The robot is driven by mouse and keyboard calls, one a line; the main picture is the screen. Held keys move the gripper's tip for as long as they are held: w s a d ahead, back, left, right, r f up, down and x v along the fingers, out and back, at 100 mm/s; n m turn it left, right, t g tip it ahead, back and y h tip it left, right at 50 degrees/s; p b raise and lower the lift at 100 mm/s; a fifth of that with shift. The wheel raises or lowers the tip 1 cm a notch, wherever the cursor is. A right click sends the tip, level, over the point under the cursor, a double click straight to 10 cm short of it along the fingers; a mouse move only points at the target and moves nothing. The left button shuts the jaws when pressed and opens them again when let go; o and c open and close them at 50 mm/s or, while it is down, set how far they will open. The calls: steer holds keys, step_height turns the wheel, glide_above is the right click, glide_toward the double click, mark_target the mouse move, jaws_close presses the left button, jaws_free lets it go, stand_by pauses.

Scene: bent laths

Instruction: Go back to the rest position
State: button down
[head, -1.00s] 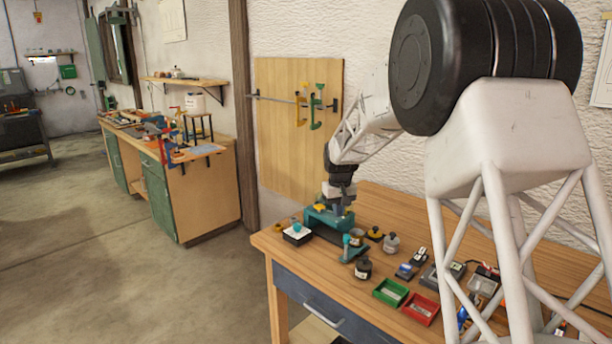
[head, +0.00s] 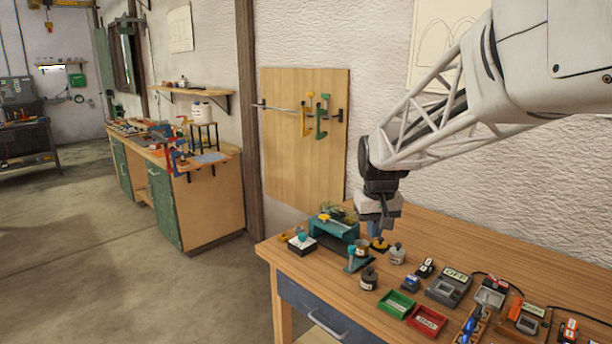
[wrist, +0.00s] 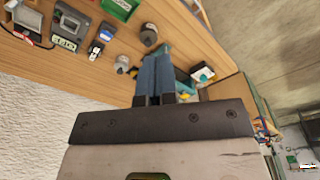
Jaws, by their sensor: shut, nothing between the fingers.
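My gripper (head: 385,232) hangs from the white lattice arm above the wooden workbench (head: 300,268), fingers pointing down. It is just right of the teal fixture (head: 336,228), in front of the textured wall. In the wrist view its blue-grey fingers (wrist: 153,77) lie together, shut, with nothing seen between them. A yellow and black knob (head: 379,245) appears just below the fingertips in the head view; I cannot tell the gap.
A green tray (head: 397,304), a red tray (head: 427,320), a dark jar (head: 369,279), a grey jar (head: 397,254) and boxed meters (head: 449,287) crowd the bench. A white block (head: 302,243) sits near its left corner. A wooden panel with clamps (head: 305,135) hangs behind.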

steer(key=s+d+f+m, duration=0.1)
steer(key=s, duration=1.5)
steer(key=s+d+f+t, duration=0.1)
steer(key=s+f, duration=0.1)
steer(key=s, duration=1.4)
steer(key=shift+d+f+m, duration=0.15)
steer(key=shift+d+m, duration=0.2)
steer(key=shift+m, duration=0.05)
steer(key=shift+s, duration=0.1)
